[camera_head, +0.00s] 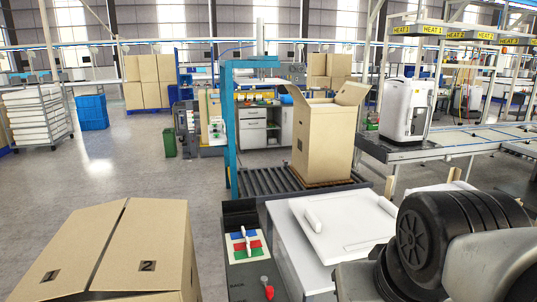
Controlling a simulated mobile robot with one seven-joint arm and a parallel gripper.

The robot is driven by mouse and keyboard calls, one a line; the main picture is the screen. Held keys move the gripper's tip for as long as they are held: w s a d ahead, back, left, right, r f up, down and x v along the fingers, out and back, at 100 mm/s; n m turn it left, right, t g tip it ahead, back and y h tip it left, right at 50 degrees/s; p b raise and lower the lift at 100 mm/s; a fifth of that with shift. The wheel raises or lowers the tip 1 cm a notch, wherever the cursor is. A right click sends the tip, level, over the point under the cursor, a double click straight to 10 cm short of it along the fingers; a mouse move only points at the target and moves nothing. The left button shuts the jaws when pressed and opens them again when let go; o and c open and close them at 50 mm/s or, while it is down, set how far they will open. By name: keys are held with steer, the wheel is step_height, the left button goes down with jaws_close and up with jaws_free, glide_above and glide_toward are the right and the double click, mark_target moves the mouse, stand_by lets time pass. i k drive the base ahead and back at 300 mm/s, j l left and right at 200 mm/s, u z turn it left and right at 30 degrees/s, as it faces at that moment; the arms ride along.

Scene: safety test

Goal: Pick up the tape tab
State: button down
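I cannot make out a tape tab for certain in the head view. A closed cardboard box (95,250) stands at the lower left, its top flaps marked 1 and 2. A tall open cardboard box (325,140) stands upright on a roller conveyor in the middle, with its flaps raised. Grey and black parts, seemingly of my arm, fill the lower right corner. My gripper's fingers do not show, so I cannot see whether it holds anything.
A white panel (355,235) with a raised white bar lies on a light cabinet. A control panel (246,247) with coloured buttons and a red knob (269,292) is left of it. A teal frame (230,130) rises beside the roller conveyor (262,181). Open floor lies to the left.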

mark_target(248, 253)
steer(key=u, duration=1.4)
steer(key=z, duration=0.9)
steer(key=i+z, duration=0.2)
steer(key=i, duration=0.15)
steer(key=i+j+z, duration=0.25)
steer(key=i+l, duration=0.05)
steer(key=i, duration=0.1)
